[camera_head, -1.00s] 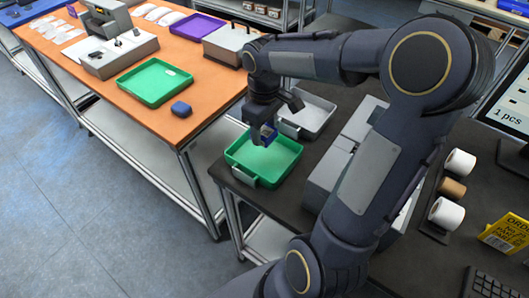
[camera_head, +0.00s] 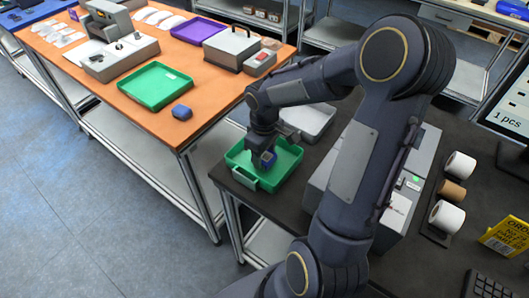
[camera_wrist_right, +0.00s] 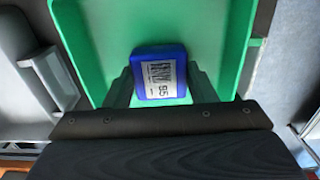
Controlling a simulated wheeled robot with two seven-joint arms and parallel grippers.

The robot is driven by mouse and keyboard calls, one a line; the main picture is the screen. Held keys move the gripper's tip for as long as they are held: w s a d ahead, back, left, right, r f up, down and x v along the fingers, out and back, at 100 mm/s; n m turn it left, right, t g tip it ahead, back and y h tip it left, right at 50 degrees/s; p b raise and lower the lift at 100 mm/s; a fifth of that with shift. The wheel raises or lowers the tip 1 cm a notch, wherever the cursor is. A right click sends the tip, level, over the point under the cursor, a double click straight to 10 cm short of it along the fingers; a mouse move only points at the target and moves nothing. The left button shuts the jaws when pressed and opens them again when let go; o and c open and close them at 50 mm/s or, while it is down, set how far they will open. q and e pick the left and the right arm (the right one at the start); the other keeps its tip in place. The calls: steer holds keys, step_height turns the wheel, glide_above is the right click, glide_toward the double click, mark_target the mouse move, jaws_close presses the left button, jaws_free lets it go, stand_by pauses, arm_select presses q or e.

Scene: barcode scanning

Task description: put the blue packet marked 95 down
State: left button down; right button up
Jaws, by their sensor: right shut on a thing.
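The blue packet (camera_wrist_right: 160,72) shows its white barcode label marked 95 in the right wrist view. My right gripper (camera_wrist_right: 160,88) is shut on it, one finger at each side. In the head view the packet (camera_head: 267,160) is at the fingertips of my right gripper (camera_head: 266,155), over the green tray (camera_head: 246,184) on the dark table. The green tray's floor (camera_wrist_right: 110,25) lies behind the packet in the wrist view. I cannot tell whether the packet touches the floor. My left gripper does not show.
A grey tray (camera_head: 312,124) stands right behind the green one, and a grey machine (camera_head: 399,214) stands to the right. On the orange table (camera_head: 120,75) are another green tray (camera_head: 153,86), a blue object (camera_head: 181,112) and a purple tray (camera_head: 198,29). Paper rolls (camera_head: 447,217) stand at the right.

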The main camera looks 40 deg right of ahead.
mark_target(264, 155)
steer(key=o, duration=1.1)
steer(key=shift+c, duration=0.2)
step_height(264, 155, up, 12)
steer(key=s+a+m+t+y, duration=0.3)
steer(key=s+a+m+t, duration=0.2)
steer(key=s+a, duration=0.6)
steer(key=s, duration=0.4)
steer(key=shift+a+t+y+p, duration=0.3)
steer(key=shift+y+p, duration=0.1)
